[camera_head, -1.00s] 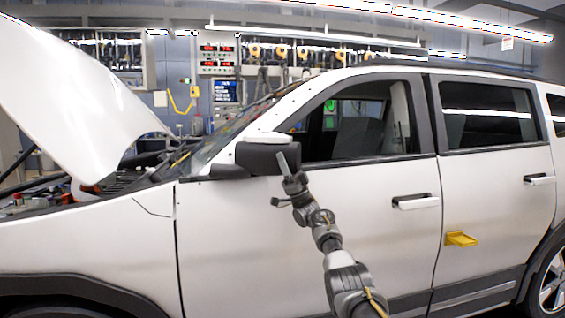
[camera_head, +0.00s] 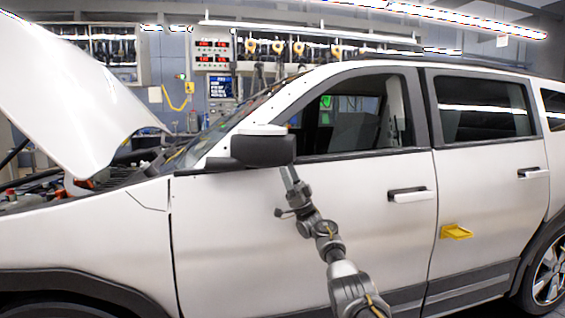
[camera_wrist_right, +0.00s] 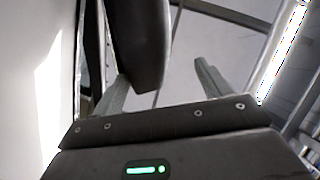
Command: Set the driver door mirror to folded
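The driver door mirror (camera_head: 262,150) is a dark housing with a white top. It sticks out at the front lower corner of the driver window. My right gripper (camera_head: 289,172) is just below the mirror's right end in the head view, pointing up. In the right wrist view my right gripper (camera_wrist_right: 162,72) has its two fingers spread apart, and the dark mirror housing (camera_wrist_right: 146,40) reaches down between or just beyond them. Contact cannot be told. My left gripper is not in view.
The white car (camera_head: 240,230) fills the middle, with its driver door handle (camera_head: 411,195) to the right. A yellow tray-like piece (camera_head: 457,231) is on the rear door. The raised hood (camera_head: 70,95) stands at left. Wall panels and tools are behind.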

